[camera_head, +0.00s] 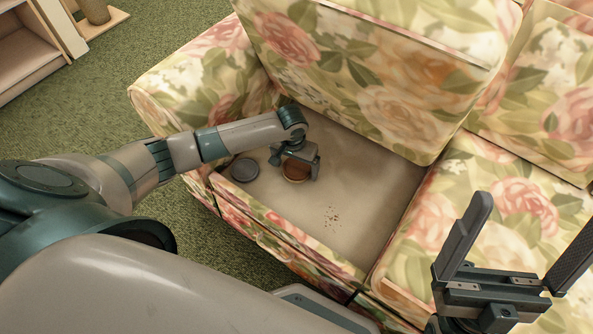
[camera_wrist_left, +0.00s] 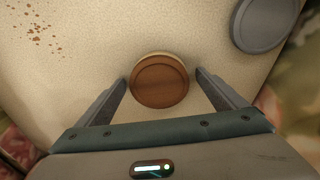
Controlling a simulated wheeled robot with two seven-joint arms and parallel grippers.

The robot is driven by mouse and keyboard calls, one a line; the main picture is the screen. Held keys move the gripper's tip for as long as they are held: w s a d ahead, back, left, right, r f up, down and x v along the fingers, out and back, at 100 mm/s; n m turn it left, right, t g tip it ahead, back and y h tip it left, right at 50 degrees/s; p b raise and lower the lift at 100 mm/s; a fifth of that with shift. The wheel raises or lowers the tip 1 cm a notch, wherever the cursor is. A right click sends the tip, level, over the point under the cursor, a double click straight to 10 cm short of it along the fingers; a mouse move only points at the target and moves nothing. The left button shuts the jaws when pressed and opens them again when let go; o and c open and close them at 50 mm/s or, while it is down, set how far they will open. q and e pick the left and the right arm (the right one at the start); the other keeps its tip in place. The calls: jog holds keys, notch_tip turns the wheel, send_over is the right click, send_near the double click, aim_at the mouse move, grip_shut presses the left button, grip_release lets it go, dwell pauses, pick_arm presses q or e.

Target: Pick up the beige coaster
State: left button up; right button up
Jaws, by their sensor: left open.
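A round brown wooden coaster (camera_wrist_left: 159,84) lies on the sofa's bare seat deck. A thin beige edge, seemingly the beige coaster (camera_wrist_left: 157,54), shows just past its far rim, mostly hidden beneath it. The brown coaster also shows in the head view (camera_head: 295,171), partly behind my left gripper. My left gripper (camera_head: 301,160) is open, and in the wrist view its fingers (camera_wrist_left: 160,77) stand on either side of the stacked discs with gaps. My right gripper (camera_head: 535,212) is open and empty over the floral cushion at the lower right.
A dark grey round coaster (camera_head: 245,170) lies left of the stack; it is at upper right in the wrist view (camera_wrist_left: 266,20). Brown crumbs (camera_head: 333,217) dot the seat deck. A tilted floral cushion (camera_head: 370,75) rises behind, and the floral armrest (camera_head: 195,80) stands left.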

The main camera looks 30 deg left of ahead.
pick_arm(q)
jog(key=c, duration=1.1)
jog(key=shift+r, duration=0.1)
